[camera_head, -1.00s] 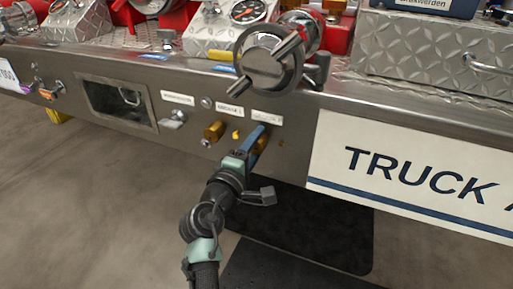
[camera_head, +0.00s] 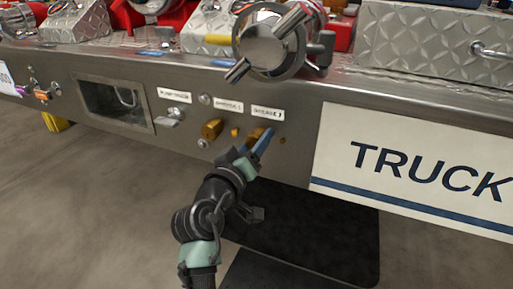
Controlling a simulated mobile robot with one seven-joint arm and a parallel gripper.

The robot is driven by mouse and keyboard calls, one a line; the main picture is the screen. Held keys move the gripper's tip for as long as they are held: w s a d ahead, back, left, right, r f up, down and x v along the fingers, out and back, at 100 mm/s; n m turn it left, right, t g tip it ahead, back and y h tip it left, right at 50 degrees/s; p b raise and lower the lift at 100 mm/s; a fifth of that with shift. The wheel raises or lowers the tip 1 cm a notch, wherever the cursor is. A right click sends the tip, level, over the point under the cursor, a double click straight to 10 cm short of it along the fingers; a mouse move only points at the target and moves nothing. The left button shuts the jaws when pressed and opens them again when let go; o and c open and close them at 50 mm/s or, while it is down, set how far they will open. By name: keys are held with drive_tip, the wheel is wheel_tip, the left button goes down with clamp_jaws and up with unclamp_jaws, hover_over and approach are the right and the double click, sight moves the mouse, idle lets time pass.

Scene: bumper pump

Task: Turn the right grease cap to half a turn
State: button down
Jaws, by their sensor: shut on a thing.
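The right grease cap (camera_head: 256,133) is a small brass piece on the steel bumper's front face, under the rightmost white label. It is partly hidden by my gripper (camera_head: 260,143). My gripper reaches up to it from below and is shut on it; one blue finger shows along the cap's right side. The left grease cap (camera_head: 211,128) is a similar brass piece to the left, with nothing touching it. The cap's exact turn angle is hard to tell.
A large chrome capped outlet (camera_head: 266,48) sticks out above the caps. A small latch (camera_head: 170,117) and a rectangular opening (camera_head: 115,103) lie to the left. A white TRUCK sign (camera_head: 420,160) is to the right. Open floor lies below left.

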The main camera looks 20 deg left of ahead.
drive_tip(key=m+b, duration=0.2)
drive_tip(key=m, duration=0.1)
drive_tip(key=m+b, duration=0.1)
drive_tip(key=m, duration=0.1)
drive_tip(key=shift+f, duration=0.25)
drive_tip(key=shift+r+m+b, duration=0.1)
drive_tip(key=shift+m+b, duration=0.7)
drive_tip(key=shift+m, duration=0.9)
drive_tip(key=shift+c, duration=1.4)
unclamp_jaws()
drive_tip(key=shift+r, duration=0.1)
drive_tip(key=shift+s, duration=0.1)
drive_tip(key=s+p, duration=0.5)
drive_tip(key=s, duration=0.8)
drive_tip(key=shift+a, duration=0.15)
drive_tip(key=shift+w, duration=0.1)
